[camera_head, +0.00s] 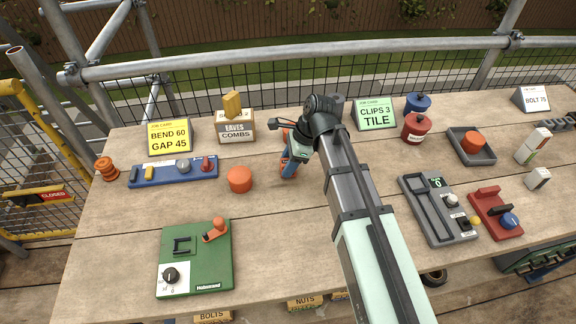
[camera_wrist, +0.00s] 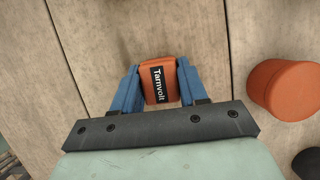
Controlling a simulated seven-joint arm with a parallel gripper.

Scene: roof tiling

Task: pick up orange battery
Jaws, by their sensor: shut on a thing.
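The orange battery (camera_wrist: 157,78), a block with a black label reading "Tamvolt", sits between the blue fingers of my gripper (camera_wrist: 160,90) in the wrist view. The fingers are shut on its two sides. In the head view my gripper (camera_head: 289,168) is low over the middle of the wooden table (camera_head: 290,225). There the battery is mostly hidden by the fingers, with a little orange showing. I cannot tell whether it still touches the table.
An orange round pot (camera_head: 239,179) stands just left of my gripper; it also shows in the wrist view (camera_wrist: 286,88). A blue tool rail (camera_head: 173,172) and green board (camera_head: 196,258) lie left. A grey device (camera_head: 437,209) lies right. The front middle is clear.

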